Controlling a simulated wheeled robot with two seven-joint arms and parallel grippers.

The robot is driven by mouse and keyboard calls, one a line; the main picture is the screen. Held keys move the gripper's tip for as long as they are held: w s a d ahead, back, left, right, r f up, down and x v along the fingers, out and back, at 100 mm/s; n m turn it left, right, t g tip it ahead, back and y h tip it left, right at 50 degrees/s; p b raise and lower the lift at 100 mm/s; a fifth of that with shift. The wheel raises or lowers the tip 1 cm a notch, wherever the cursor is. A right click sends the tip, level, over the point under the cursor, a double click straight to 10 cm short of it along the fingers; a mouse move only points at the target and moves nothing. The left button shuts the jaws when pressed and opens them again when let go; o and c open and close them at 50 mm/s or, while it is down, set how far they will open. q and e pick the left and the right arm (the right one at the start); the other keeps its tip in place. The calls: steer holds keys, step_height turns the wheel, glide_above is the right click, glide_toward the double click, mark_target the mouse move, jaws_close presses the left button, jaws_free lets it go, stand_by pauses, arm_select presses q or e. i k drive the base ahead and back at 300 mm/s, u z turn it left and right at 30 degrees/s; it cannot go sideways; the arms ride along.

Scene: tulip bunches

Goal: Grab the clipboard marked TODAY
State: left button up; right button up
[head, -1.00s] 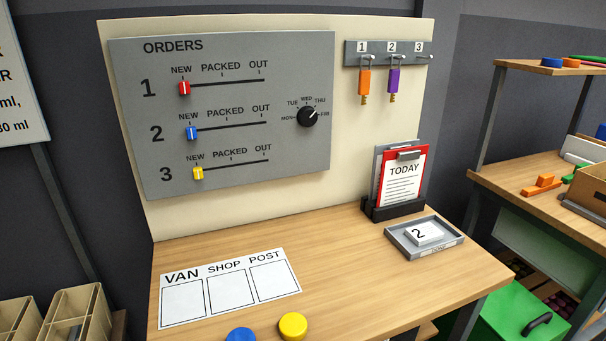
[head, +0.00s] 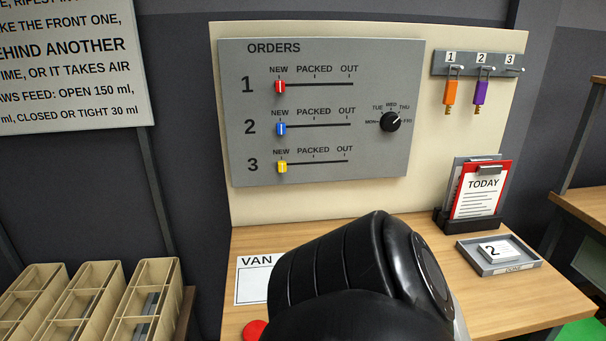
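The clipboard marked TODAY (head: 484,190) is red with a white sheet and a dark clip at its top. It stands nearly upright in a black holder (head: 470,222) at the back right of the wooden desk, in front of a grey board (head: 452,192). Nothing of mine touches it. A black arm link of mine fills the lower middle of the head view and hides much of the desk. Neither gripper shows in this view.
A grey tray (head: 523,262) with a card marked 2 (head: 494,250) lies in front of the holder. The orders panel (head: 385,160) and key hooks (head: 440,65) are behind the desk. Beige bins (head: 160,270) stand at left. A red disc (head: 255,330) is near the front edge.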

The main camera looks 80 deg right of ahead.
mark_target(481, 184)
steer(key=u, duration=0.15)
steer(key=k, duration=2.45)
steer(key=z, duration=0.75)
